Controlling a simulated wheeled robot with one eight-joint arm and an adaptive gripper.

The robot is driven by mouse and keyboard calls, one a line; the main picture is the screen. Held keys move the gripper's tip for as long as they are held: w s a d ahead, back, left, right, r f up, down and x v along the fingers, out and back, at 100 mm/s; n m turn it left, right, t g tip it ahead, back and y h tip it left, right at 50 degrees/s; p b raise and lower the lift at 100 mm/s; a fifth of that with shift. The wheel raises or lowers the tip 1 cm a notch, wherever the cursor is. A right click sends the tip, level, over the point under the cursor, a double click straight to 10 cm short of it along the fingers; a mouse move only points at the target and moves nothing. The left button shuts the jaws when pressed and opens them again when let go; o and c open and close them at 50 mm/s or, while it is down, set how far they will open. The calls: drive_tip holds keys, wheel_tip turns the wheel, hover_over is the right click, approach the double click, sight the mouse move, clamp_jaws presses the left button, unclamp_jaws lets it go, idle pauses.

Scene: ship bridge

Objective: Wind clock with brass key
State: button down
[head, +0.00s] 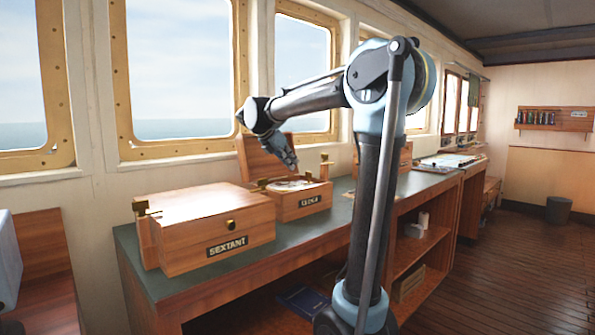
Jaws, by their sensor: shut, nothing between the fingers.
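An open wooden box (301,205) stands on the green-topped counter, its lid raised behind it. Its small front label is too blurred to read with certainty. A round pale dial, which looks like the clock face (288,185), lies inside the box, partly hidden by the front wall. My gripper (291,166) is shut and empty, pointing down just above the dial. I cannot tell whether it touches the dial. I cannot make out a brass key.
A closed wooden box labelled SEXTANT (213,228) stands to the left on the counter (150,275). Another wooden box (400,158) stands behind my arm. Shelves with small items are below the counter. A dark bin (559,210) stands at the far right; the wooden floor (500,285) is clear.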

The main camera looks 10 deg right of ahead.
sight(309, 177)
drive_tip(key=x, duration=0.9)
drive_tip(key=shift+s+a, duration=0.1)
idle(0.3)
